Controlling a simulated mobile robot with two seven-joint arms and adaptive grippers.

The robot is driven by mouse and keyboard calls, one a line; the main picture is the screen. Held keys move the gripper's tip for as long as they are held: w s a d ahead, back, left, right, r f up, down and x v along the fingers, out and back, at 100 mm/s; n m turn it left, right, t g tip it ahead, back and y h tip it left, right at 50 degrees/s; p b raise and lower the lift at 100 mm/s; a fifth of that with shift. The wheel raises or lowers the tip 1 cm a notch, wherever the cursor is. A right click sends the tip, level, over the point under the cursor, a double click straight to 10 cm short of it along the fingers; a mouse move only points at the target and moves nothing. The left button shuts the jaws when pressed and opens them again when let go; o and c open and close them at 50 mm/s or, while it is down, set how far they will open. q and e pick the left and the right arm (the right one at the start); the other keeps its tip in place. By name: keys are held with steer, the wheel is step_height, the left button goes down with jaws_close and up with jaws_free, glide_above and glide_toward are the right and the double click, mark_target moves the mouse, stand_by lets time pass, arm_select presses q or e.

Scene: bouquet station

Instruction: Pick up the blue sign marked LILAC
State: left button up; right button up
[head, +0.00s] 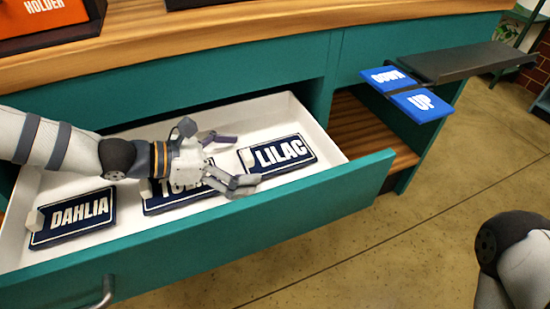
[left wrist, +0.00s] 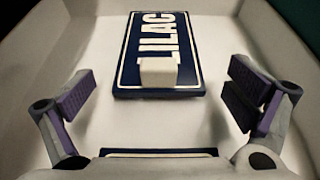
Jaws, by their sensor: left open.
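The blue LILAC sign (head: 277,156) lies flat in the open white-lined drawer, at its right end. It is dark blue with white letters and a white border. In the left wrist view the sign (left wrist: 130,70) lies ahead, with a white block-like knob (left wrist: 158,71) on its near end. My left gripper (head: 240,161) is inside the drawer, open and empty, just left of the sign. In the left wrist view its fingers (left wrist: 162,108) are spread wide, either side of the sign's near end and apart from it. My right gripper is out of view.
The drawer (head: 330,150) also holds a DAHLIA sign (head: 72,217) at left and a partly hidden sign starting "TU" (head: 165,195) under my left gripper. A teal drawer front (head: 220,235) borders it. Blue UP (head: 421,105) and DOWN (head: 388,78) plates sit at right.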

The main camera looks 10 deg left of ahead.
arm_select(q)
steer(key=shift+w+d+f, duration=0.25)
steer(key=shift+w+d, duration=0.1)
steer(key=shift+d, duration=0.1)
steer(key=c, duration=1.7)
steer(key=shift+o, duration=0.2)
steer(key=shift+r, duration=0.15)
